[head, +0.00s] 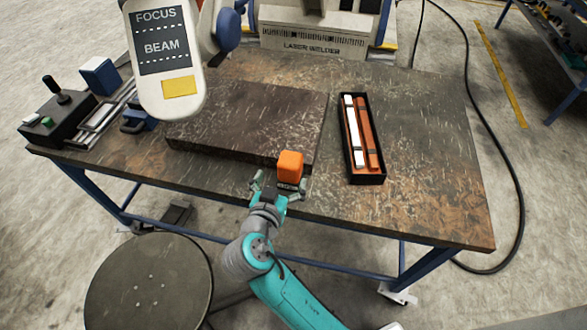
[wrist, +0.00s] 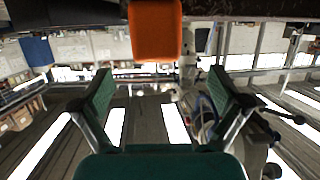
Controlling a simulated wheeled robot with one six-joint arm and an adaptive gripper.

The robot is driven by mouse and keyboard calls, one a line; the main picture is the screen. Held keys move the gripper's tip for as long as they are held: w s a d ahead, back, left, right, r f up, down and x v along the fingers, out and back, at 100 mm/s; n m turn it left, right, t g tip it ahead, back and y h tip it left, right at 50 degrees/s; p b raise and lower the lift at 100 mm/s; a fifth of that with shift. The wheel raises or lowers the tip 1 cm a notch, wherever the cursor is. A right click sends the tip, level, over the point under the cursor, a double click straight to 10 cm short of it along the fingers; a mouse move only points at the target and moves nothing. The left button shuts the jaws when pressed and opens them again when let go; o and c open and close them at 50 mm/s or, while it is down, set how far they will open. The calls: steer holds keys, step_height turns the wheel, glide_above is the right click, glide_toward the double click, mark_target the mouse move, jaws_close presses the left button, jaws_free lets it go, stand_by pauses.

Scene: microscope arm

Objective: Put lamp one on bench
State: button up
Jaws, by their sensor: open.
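An orange block (head: 290,166) with rounded edges is at the front edge of the dark slab on the bench (head: 430,190). It also shows at the top of the wrist view (wrist: 155,30). My gripper (head: 278,184) is open and empty at the bench's front edge, close to the block. In the wrist view my gripper (wrist: 160,88) has its two fingers spread, with the block beyond and above the gap between them. Nothing is labelled lamp one, so I cannot tell for sure that the block is it.
A dark slab (head: 240,115) covers the bench's middle. A black tray (head: 367,178) with a white bar and an orange-red bar is to its right. A focus/beam head (head: 165,95) overhangs the left side. A control box (head: 58,115) stands far left. The right side of the bench is clear.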

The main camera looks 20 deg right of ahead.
mark_target(290, 161)
steer(key=shift+x, duration=1.25)
steer(key=shift+d+r+x, duration=0.1)
steer(key=shift+x, duration=1.2)
steer(key=shift+d+r+x, duration=0.15)
steer(key=shift+x, duration=1.15)
steer(key=shift+s, duration=0.1)
steer(key=c, duration=1.6)
steer(key=shift+r, duration=0.1)
